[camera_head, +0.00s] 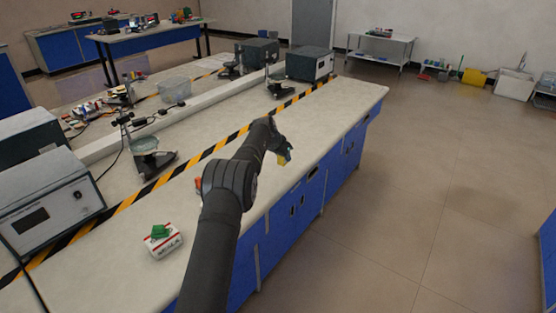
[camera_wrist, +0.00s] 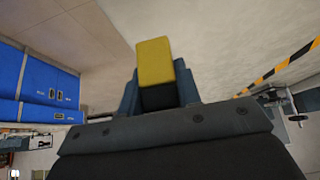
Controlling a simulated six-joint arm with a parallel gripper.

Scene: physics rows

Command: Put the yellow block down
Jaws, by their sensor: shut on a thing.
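The yellow block (camera_wrist: 154,62) is between the fingers of my gripper (camera_wrist: 160,92) in the wrist view, sticking out past the fingertips. My gripper is shut on the block. I cannot tell how high the block is above the bench top.
A white box (camera_head: 164,244) with a green block (camera_head: 159,231) on top stands on the near bench. A yellow-black stripe (camera_head: 172,175) runs along the bench. Grey instruments (camera_head: 310,63) and a stand (camera_head: 150,158) lie beyond it. The bench top right of my gripper is clear.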

